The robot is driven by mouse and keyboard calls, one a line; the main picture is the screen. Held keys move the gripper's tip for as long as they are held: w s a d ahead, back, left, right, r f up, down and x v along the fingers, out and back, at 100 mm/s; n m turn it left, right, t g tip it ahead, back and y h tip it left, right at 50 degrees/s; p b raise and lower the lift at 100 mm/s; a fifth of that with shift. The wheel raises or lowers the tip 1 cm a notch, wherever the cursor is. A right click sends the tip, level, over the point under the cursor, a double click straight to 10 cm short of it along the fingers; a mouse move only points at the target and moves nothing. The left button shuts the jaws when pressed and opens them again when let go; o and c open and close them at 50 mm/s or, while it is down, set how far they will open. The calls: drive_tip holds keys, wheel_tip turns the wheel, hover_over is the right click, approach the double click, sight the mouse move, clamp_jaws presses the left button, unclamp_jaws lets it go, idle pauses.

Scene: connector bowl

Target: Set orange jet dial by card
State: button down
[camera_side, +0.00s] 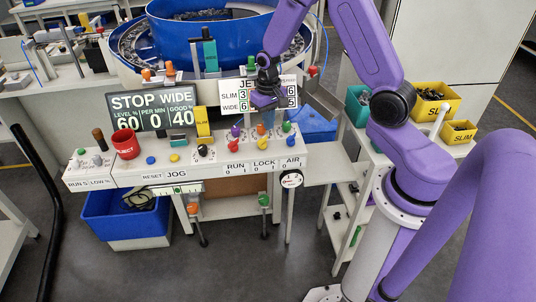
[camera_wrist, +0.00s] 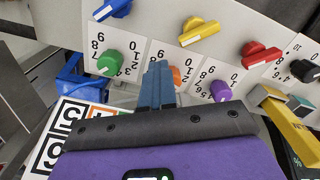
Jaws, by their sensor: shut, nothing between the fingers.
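The orange jet dial (camera_wrist: 178,76) shows between the green dial (camera_wrist: 110,63) and the purple dial (camera_wrist: 220,91) in the wrist view; one of my fingers partly hides it. In the side view the orange dial (camera_side: 260,130) sits in the back row of the panel, below my gripper (camera_side: 267,120). My gripper (camera_wrist: 158,68) is shut and empty, its blue fingertips right beside the orange dial; contact cannot be told. The JET card (camera_side: 232,96) stands behind the panel with SLIM and WIDE rows. My gripper hides its middle numbers. Part of the card (camera_wrist: 58,135) shows in the wrist view.
A front row holds a red (camera_side: 233,143), a yellow (camera_side: 262,143) and a blue dial (camera_side: 289,142). A yellow SLIM block (camera_side: 203,122) stands left of the dials. A STOP WIDE display (camera_side: 152,108) and the blue bowl (camera_side: 205,38) are behind.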

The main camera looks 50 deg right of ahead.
drive_tip(key=shift+w+a+f+n, duration=0.15)
drive_tip(key=shift+a+f, duration=0.1)
drive_tip(key=shift+a, duration=0.35)
drive_tip(key=shift+w+a+f+n, duration=0.15)
drive_tip(key=shift+a+f, duration=0.1)
drive_tip(key=shift+a, duration=0.3)
drive_tip(key=shift+s, duration=0.4)
wheel_tip(320, 180, up, 6)
drive_tip(key=shift+d, duration=0.2)
drive_tip(key=shift+w, duration=0.1)
